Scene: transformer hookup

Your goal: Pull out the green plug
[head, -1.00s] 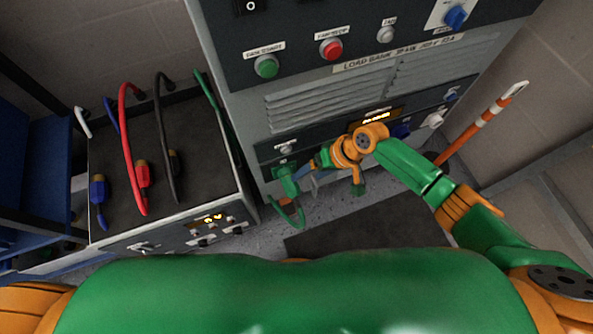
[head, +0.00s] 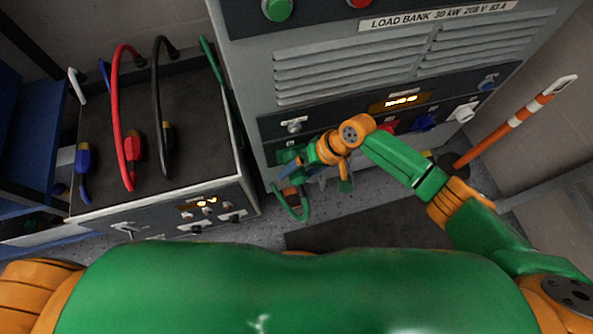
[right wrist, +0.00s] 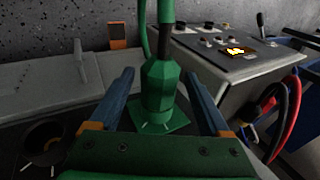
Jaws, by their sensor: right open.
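The green plug (right wrist: 160,88) stands in a square green socket plate (right wrist: 158,124) in the right wrist view, with its green cable running out from its end. In the head view the green plug and socket (head: 289,155) are at the lower left of the load bank's front, partly hidden by my right gripper (head: 296,168). In the right wrist view my right gripper (right wrist: 160,76) is open, with one blue finger on each side of the plug and a visible gap to each. My left gripper is out of view.
Red (head: 388,127), blue (head: 424,121) and white (head: 461,112) connectors line the load bank (head: 400,55) to the right. A grey transformer box (head: 165,205) with red, black and blue cables stands left. An orange-and-white pole (head: 515,122) leans at right.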

